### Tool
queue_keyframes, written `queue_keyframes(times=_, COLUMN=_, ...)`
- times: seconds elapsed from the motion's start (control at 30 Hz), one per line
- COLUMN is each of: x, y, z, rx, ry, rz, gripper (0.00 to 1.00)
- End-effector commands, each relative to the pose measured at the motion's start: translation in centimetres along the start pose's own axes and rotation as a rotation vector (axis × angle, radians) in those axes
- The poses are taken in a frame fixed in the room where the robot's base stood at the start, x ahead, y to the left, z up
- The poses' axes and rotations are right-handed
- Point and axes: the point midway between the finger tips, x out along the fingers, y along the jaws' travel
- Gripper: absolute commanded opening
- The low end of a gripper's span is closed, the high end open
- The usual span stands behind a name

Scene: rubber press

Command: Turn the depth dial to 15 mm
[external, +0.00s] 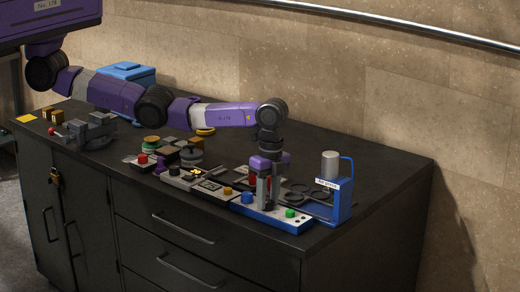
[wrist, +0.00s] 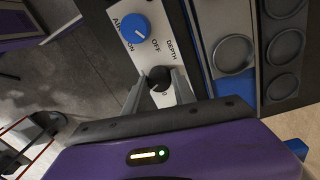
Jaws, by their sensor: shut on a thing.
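The depth dial (wrist: 158,75) is a small black knob beside the printed word DEPTH on a pale control panel (wrist: 140,53). In the wrist view my gripper (wrist: 160,83) has one finger on each side of the dial and is shut on it. Its pointer and most of the scale are too small or covered to read. In the external view my gripper (external: 265,205) points straight down at the blue-edged panel (external: 276,219), and its fingers hide the dial.
A blue air knob (wrist: 134,28) marked ON and OFF sits close to the dial; it also shows in the external view (external: 247,197). A green button (external: 290,213) is on the panel's right. A blue stand (external: 341,205) rises just beyond. The counter's right rear (external: 385,165) is clear.

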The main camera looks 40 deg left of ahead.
Motion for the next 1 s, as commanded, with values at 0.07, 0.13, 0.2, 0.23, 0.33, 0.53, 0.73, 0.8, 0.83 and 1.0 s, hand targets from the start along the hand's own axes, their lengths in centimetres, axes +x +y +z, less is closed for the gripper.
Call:
queue_keyframes(times=0.07, x=-0.14, y=-0.07, z=-0.13, rx=0.020, ry=0.003, rz=-0.003, gripper=0.00)
queue_keyframes(times=0.13, x=-0.17, y=-0.07, z=-0.14, rx=0.033, ry=0.003, rz=-0.003, gripper=0.00)
queue_keyframes(times=0.2, x=-0.19, y=-0.07, z=-0.15, rx=0.041, ry=0.002, rz=-0.003, gripper=0.00)
queue_keyframes(times=0.23, x=-0.20, y=-0.07, z=-0.15, rx=0.044, ry=0.002, rz=-0.003, gripper=0.00)
queue_keyframes(times=0.33, x=-0.22, y=-0.06, z=-0.16, rx=0.049, ry=0.002, rz=-0.003, gripper=0.00)
queue_keyframes(times=0.53, x=-0.23, y=-0.06, z=-0.17, rx=0.049, ry=0.002, rz=-0.004, gripper=0.00)
queue_keyframes(times=0.73, x=-0.21, y=-0.04, z=-0.15, rx=0.048, ry=0.002, rz=-0.003, gripper=0.51)
queue_keyframes(times=0.8, x=-0.17, y=-0.03, z=-0.12, rx=0.048, ry=0.001, rz=-0.002, gripper=0.53)
queue_keyframes(times=0.83, x=-0.15, y=-0.03, z=-0.11, rx=0.048, ry=0.000, rz=-0.002, gripper=0.53)
queue_keyframes(times=1.0, x=-0.09, y=-0.01, z=-0.07, rx=0.048, ry=-0.001, rz=-0.001, gripper=0.53)
